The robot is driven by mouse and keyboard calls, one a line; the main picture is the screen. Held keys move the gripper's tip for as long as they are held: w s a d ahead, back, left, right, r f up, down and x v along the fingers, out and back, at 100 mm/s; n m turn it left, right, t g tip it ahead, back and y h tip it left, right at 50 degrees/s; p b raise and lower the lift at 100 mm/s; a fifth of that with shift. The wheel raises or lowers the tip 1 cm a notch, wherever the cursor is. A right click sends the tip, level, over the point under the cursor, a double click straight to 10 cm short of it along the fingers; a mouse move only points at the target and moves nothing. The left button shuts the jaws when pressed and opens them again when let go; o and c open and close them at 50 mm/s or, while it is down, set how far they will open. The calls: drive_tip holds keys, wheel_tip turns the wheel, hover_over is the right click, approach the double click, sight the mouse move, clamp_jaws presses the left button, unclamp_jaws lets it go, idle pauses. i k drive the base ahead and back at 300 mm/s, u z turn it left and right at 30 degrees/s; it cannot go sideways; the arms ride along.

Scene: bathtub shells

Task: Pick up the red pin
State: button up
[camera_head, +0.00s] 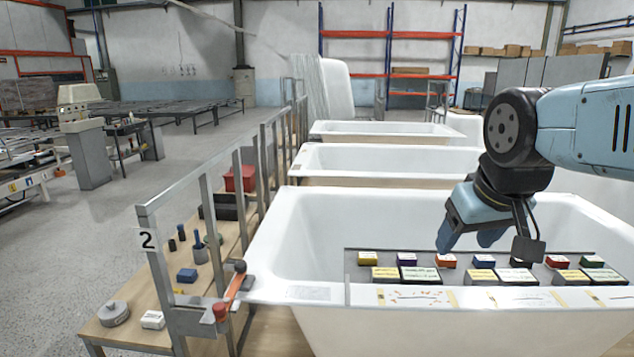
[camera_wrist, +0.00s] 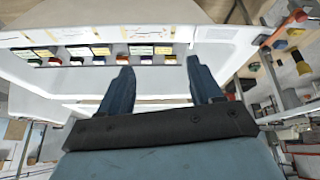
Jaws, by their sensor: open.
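No pin shape is clear to me. A small red block with a pale top (camera_head: 445,260) stands in the back row on the dark rack across the near bathtub. A second red block (camera_head: 557,261) stands further right in that row. My gripper (camera_head: 470,240) is open and empty, pointing down above the near tub, close to the first red block; I cannot tell the exact gap.
The near tub's white rim (camera_head: 265,250) surrounds the rack. Yellow, blue, black and green blocks stand close beside the red ones. A wooden bench (camera_head: 120,330) holds loose parts.

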sight(219, 308)
drive_tip(key=z, duration=1.65)
drive_tip(key=i, duration=0.05)
drive_tip(key=u, duration=3)
